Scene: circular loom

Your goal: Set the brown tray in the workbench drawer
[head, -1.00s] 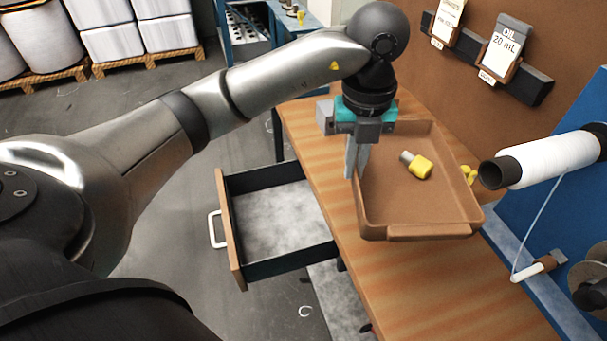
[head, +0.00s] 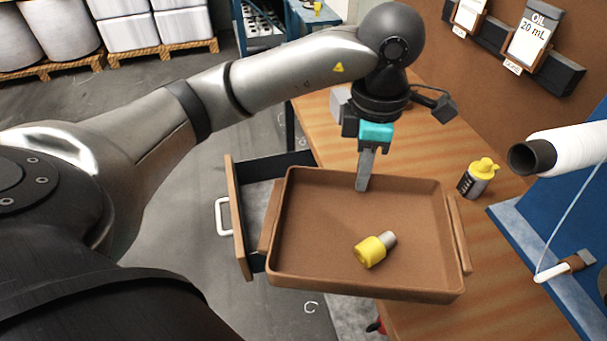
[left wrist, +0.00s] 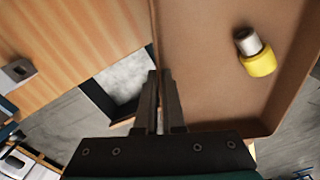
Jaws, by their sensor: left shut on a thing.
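The brown tray (head: 330,215) is in the middle of the head view, partly over the bench and partly over the open drawer. It looks raised above both. A yellow and grey piece (head: 372,250) lies in it and also shows in the left wrist view (left wrist: 256,52). My left gripper (head: 364,182) is shut on the tray's far wall, which runs between its fingers (left wrist: 159,85). The workbench drawer (head: 254,200) is pulled out; the tray hides much of its inside. In the left wrist view its pale floor (left wrist: 122,78) shows beside the tray. My right gripper is not seen.
A yellow-capped bottle (head: 478,178) stands on the wooden bench top (head: 440,150), right of the tray. A white spool (head: 565,148) juts in from the right. Card holders (head: 525,45) hang on the brown back panel.

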